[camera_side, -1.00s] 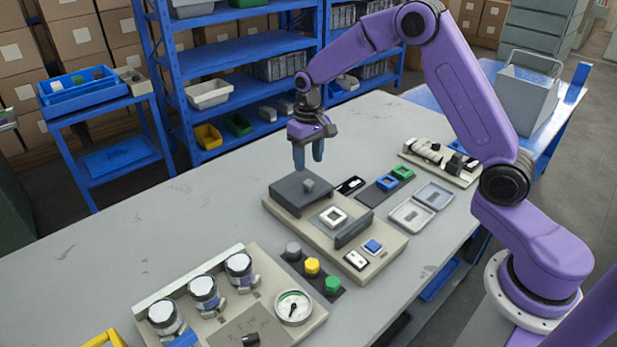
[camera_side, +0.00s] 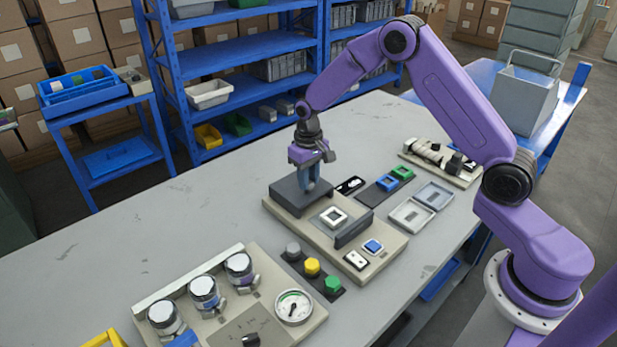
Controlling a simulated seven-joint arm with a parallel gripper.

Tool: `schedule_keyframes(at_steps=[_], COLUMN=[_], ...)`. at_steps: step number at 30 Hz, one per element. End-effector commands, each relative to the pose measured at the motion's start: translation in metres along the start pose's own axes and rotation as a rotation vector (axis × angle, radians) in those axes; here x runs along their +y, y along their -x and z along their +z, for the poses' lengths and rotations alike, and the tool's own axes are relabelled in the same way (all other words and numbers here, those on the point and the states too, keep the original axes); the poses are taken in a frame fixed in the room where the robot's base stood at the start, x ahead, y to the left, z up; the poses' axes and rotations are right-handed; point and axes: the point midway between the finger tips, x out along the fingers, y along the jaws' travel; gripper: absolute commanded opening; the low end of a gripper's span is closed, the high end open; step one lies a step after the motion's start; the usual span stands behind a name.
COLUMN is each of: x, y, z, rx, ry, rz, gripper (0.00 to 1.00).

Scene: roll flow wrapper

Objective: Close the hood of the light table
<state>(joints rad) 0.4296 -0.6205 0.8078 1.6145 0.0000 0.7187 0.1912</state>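The light table is a beige base (camera_side: 392,243) on the workbench with a white lit square (camera_side: 333,216) in its middle. Its hood looks to be the dark grey slab (camera_side: 291,197) at the back left of the base, with a small grey knob (camera_side: 310,186) on top. The lit square is uncovered, in front of the slab. A dark upright plate (camera_side: 353,229) stands on the other side of the square. My gripper (camera_side: 309,183) points down, its blue fingers at the knob and partly hiding it. Whether they are closed on it cannot be made out.
A blue button (camera_side: 373,246) and a white switch (camera_side: 356,260) sit on the base's front. Grey, yellow and green knobs (camera_side: 312,267) and a panel with jars and a gauge (camera_side: 294,307) are nearer. Open grey tray (camera_side: 411,215) lies right.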

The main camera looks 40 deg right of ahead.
Motion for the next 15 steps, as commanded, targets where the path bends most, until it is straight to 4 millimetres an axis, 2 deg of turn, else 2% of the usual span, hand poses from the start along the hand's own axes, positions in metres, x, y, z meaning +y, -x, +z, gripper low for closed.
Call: schedule_keyframes(at_steps=[7, 15], x=[0.0, 0.0], y=[0.001, 0.001], z=[0.006, 0.041], rx=[-0.001, -0.002], ry=[0.0, 0.001], rz=[0.0, 0.0], gripper=[0.0, 0.0])
